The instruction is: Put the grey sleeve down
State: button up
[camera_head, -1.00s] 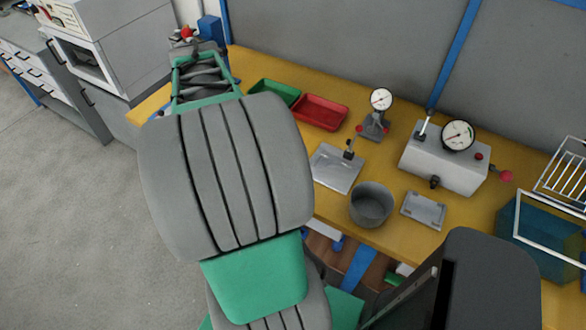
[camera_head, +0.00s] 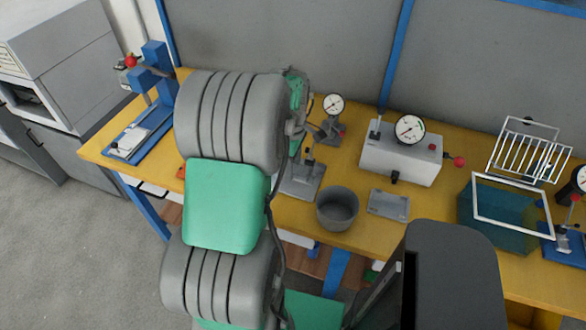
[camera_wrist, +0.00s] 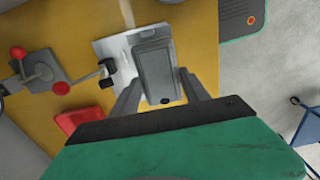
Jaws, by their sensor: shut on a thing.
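The grey sleeve (camera_wrist: 155,75), a dark grey block with a rounded rectangular outline, is between the two fingers of my gripper (camera_wrist: 160,92) in the wrist view. My gripper is shut on it. The sleeve shows over the right part of a pale metal plate (camera_wrist: 103,47) with a black clamp (camera_wrist: 107,72); whether it touches the plate I cannot tell. In the head view my arm hides my gripper and the sleeve, while a plate with a clamp (camera_head: 300,184) shows beside the arm.
On the yellow bench stand a round grey pot (camera_head: 338,208), a flat grey plate (camera_head: 388,204), a gauge box (camera_head: 400,160), a gauge stand (camera_head: 330,125) and a white wire rack (camera_head: 528,155). A blue press (camera_head: 150,105) is at the left. A red tray (camera_wrist: 80,120) shows in the wrist view.

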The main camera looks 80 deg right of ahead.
jog(key=d+f, duration=0.1)
jog(key=f, duration=0.1)
jog(key=d+f, duration=0.1)
jog(key=d, duration=0.1)
jog(key=shift+w+f, duration=0.35)
jog(key=shift+w, duration=0.05)
notch_tip(320, 180, down, 3)
jog(key=shift+d+f+p, duration=0.1)
jog(key=shift+d+p, duration=0.05)
jog(key=shift+p, duration=0.7)
jog(key=shift+f, duration=0.15)
jog(key=o, duration=1.5)
jog(key=shift+o, duration=0.2)
notch_tip(320, 180, up, 12)
jog(key=b, duration=0.2)
jog(key=w+a+r+h, duration=0.1)
jog(key=w+a+r, duration=0.2)
jog(key=w+a, duration=0.55)
jog(key=w+a+r, duration=0.3)
jog(key=w+a, duration=0.3)
jog(key=w, duration=0.6)
jog(key=w+a+t, duration=0.1)
jog(key=a, duration=1.5)
jog(key=w+a+n+t+y, duration=0.1)
jog(key=w+a+t, duration=0.1)
jog(key=a, duration=1.5)
jog(key=shift+w+r+t, duration=0.25)
jog(key=shift+w+t, duration=0.05)
